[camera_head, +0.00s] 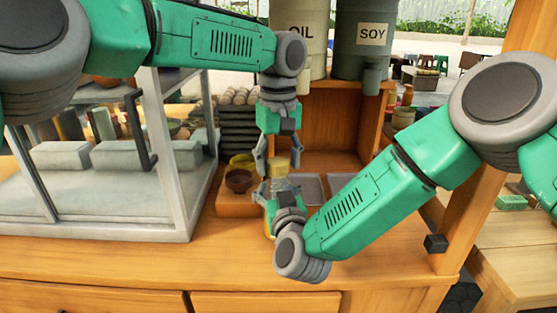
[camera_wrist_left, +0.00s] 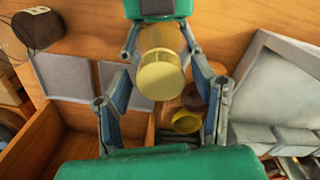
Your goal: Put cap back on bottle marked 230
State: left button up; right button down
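A yellow cap (camera_head: 279,165) is between the fingertips of my left gripper (camera_head: 278,158), which points down. In the left wrist view the cap (camera_wrist_left: 162,76) has a gap on each side, and the fingers of my left gripper (camera_wrist_left: 165,98) are spread around it. A yellowish bottle (camera_wrist_left: 160,40) stands directly under the cap. I cannot tell whether the cap is seated on it or just above it. My right gripper (camera_head: 277,190) has its fingers on both sides of the bottle and looks shut on it. Much of the bottle is hidden, and no 230 marking is readable.
A brown bowl (camera_head: 238,181) and a yellow bowl (camera_head: 242,160) are just left of the grippers. A glass-sided case (camera_head: 186,165) stands at left. Grey trays (camera_head: 309,187) lie behind the right arm. OIL (camera_head: 300,38) and SOY (camera_head: 366,45) containers stand on the wooden shelf. The front counter is clear.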

pick_arm(q)
jog(key=c, duration=0.9)
jog(key=m, duration=1.2)
jog(key=shift+w, duration=0.1)
jog(key=m, duration=0.5)
jog(key=o, duration=1.3)
jog(key=shift+c, duration=0.2)
jog(key=shift+r, duration=2.3)
